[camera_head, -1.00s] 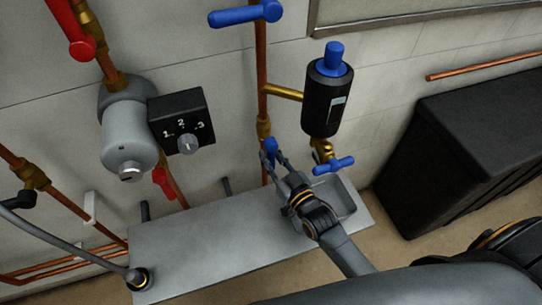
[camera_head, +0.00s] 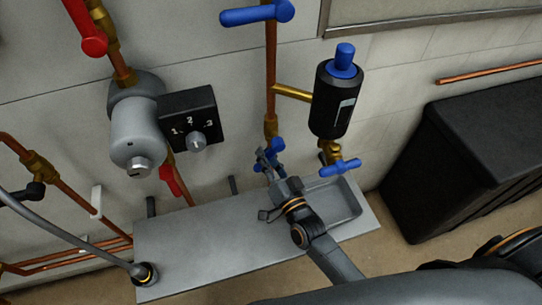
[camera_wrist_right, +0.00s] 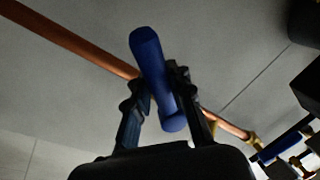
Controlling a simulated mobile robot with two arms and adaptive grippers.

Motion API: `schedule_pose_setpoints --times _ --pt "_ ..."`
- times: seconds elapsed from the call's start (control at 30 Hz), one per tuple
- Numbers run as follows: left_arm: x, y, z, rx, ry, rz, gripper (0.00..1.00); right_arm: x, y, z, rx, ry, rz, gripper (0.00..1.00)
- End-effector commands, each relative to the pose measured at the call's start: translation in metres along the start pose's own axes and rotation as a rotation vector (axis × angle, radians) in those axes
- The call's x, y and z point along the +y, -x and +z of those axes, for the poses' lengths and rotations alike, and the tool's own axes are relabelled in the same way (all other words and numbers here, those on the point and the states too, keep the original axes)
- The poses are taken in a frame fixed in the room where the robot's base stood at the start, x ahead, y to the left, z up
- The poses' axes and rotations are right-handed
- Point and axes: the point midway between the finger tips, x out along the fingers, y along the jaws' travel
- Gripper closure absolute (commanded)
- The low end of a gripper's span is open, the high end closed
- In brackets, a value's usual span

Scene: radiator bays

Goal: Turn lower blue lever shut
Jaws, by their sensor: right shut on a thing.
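The lower blue lever (camera_head: 277,147) is on the vertical copper pipe, below a brass fitting, and is partly hidden by my right gripper (camera_head: 268,160). In the right wrist view the lever (camera_wrist_right: 150,60) is a blue bar standing slantwise between the two dark fingers of the gripper (camera_wrist_right: 160,85). The fingers are closed on its sides. In the head view the lever slants out from the pipe. The upper blue lever (camera_head: 257,13) lies sideways to the left on the same pipe. My left gripper is not in view.
A black cylinder with a blue cap (camera_head: 336,98) stands right of the pipe, with a small blue tap handle (camera_head: 340,167) below it. A grey tray (camera_head: 200,245) lies underneath. A grey cylinder with a dial box (camera_head: 190,118) is left; a black box (camera_head: 470,150) is right.

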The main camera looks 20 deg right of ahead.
Motion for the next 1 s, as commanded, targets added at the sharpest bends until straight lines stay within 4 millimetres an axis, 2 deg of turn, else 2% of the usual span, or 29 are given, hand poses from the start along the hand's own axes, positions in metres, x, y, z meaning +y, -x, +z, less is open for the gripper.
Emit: schedule_pose_setpoints --times 0.2,0.6,1.0 --pt "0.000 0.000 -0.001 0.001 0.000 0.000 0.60 -0.010 0.000 0.003 0.033 -0.205 0.004 1.00" --pt "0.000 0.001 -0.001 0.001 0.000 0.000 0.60 -0.027 -0.004 -0.005 0.107 -0.575 0.006 1.00" --pt "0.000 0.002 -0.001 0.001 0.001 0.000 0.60 -0.037 -0.005 -0.014 0.163 -0.853 0.008 1.00"
